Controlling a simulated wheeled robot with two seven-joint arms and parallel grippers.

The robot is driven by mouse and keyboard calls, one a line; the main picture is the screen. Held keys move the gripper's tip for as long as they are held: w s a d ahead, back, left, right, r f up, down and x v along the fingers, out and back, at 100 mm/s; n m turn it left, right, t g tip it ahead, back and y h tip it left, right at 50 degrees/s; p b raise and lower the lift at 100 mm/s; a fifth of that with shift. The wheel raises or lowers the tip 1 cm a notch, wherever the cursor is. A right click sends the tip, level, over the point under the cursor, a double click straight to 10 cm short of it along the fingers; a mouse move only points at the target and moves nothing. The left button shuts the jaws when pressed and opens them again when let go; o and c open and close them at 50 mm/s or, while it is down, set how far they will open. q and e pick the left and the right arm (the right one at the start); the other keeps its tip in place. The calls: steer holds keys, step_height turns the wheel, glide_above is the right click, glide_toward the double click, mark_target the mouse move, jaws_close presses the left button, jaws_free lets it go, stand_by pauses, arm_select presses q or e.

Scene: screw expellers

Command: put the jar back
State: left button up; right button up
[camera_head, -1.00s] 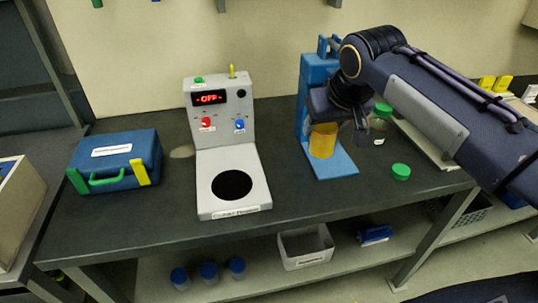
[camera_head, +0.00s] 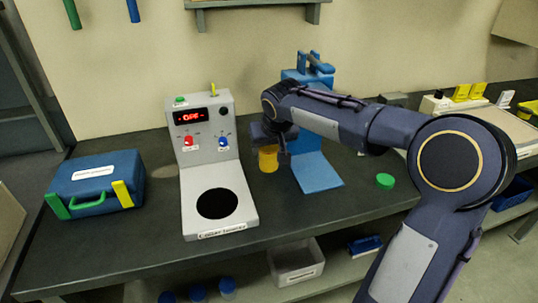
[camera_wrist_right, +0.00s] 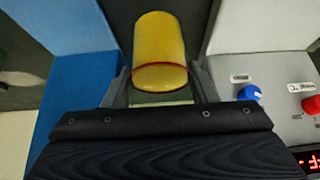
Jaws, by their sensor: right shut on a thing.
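The yellow jar (camera_head: 268,160) is held in my right gripper (camera_head: 272,145), between the grey machine and the blue stand. In the right wrist view the jar (camera_wrist_right: 160,40) sits between the two fingers (camera_wrist_right: 162,85), with a dark red rim facing the camera. The blue stand (camera_head: 316,172) is just to the right of the jar, and its base plate is bare where it shows. My right forearm covers part of the stand. My left gripper is out of view.
The grey machine (camera_head: 214,170) with an OFF display stands left of the jar. A blue case (camera_head: 95,185) lies further left. A green lid (camera_head: 385,181) lies on the dark bench to the right. A white bin (camera_head: 296,262) and blue-capped containers (camera_head: 198,292) are on the lower shelf.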

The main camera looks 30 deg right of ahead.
mark_target(269, 155)
step_height(269, 155, down, 3)
steer(key=shift+r, duration=0.1)
steer(key=shift+b, duration=0.3)
steer(key=o, duration=1.2)
